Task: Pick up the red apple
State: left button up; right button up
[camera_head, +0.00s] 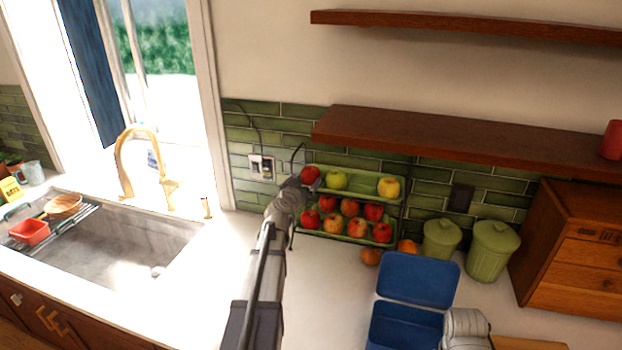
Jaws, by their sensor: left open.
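A red apple (310,175) sits at the left end of the upper tier of a two-tier green rack (362,184). More red apples (357,227) fill the lower tier. My left gripper (304,172) is open at the rack's upper left, with its fingers right by the upper-tier red apple. From this view I cannot tell whether the fingers touch it. The gripper and forearm hide part of the rack's left side. A grey part of my right arm shows at the bottom right, but its fingers are not visible.
A yellow-green apple (336,179) and a yellow one (388,187) share the upper tier. A blue open box (416,281), orange fruit (370,257) and green canisters (490,251) stand nearby. A wooden shelf (450,141) overhangs the rack. The sink (120,240) is left.

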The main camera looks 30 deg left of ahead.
aim_at(308, 178)
pick_arm(q)
jog(key=b+x, duration=0.1)
jog(key=x, duration=0.4)
jog(key=shift+f, duration=0.1)
jog(key=shift+d, duration=0.1)
jog(key=c, duration=1.2)
